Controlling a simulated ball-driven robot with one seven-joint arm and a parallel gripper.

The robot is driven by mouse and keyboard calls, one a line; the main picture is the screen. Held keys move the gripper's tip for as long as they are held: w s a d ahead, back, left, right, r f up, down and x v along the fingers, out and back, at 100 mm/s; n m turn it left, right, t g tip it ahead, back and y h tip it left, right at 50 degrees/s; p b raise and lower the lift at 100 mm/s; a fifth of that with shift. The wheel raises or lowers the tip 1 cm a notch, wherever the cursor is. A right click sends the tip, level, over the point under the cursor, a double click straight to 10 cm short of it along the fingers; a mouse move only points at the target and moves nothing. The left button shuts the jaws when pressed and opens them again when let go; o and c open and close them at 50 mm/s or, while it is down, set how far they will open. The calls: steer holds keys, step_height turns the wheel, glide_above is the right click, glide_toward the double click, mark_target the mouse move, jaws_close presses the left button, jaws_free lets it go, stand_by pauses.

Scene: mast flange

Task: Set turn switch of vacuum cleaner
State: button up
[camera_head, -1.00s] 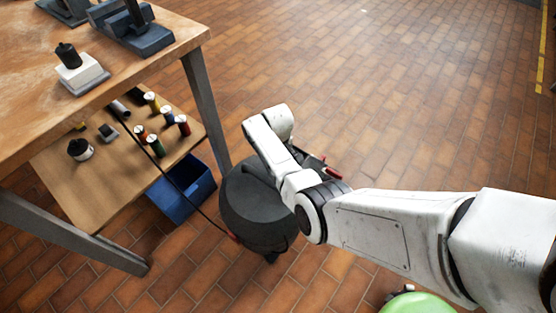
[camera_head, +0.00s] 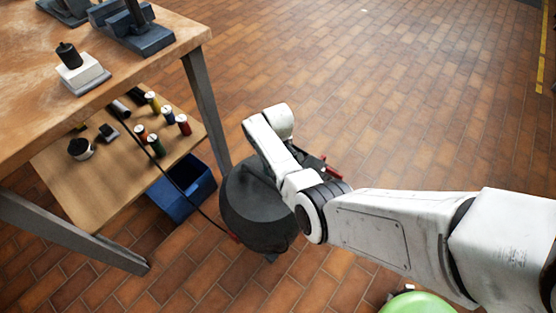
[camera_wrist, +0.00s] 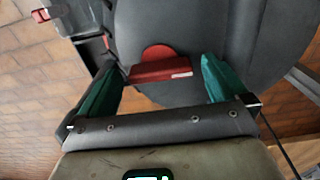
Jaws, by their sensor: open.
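The vacuum cleaner (camera_head: 248,208) is a dark grey, rounded body on the tiled floor beside the workbench, partly hidden by my arm. In the wrist view its dark top (camera_wrist: 240,40) fills much of the picture. A red turn switch (camera_wrist: 160,70), a bar on a round red base, sits on that top. My gripper (camera_wrist: 160,80) is open, with a green finger on either side of the red bar. Gaps show between the bar and both fingers. Whether the fingers reach down to the bar's height I cannot tell. In the head view my gripper is hidden behind the arm.
A workbench (camera_head: 130,75) stands at the left, its lower shelf (camera_head: 75,185) holding several spools. A blue bin (camera_head: 183,195) is on the floor by the vacuum. A dark cable runs from the shelf towards the vacuum. Open floor (camera_head: 380,90) lies beyond.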

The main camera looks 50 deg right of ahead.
step_height(320, 180, up, 11)
steer(key=p, duration=0.3)
steer(key=shift+f+p, duration=0.2)
steer(key=shift+p, duration=0.1)
stand_by(0.3)
steer(key=s+a+r+p, duration=0.5)
steer(key=s+a+r, duration=0.2)
steer(key=s, duration=0.6)
steer(key=s+a+r+m+t+p, duration=0.1)
steer(key=s+a+r+p, duration=0.4)
steer(key=s, duration=0.8)
steer(key=a+r, duration=0.3)
steer(key=r, duration=0.1)
steer(key=shift+s, duration=0.2)
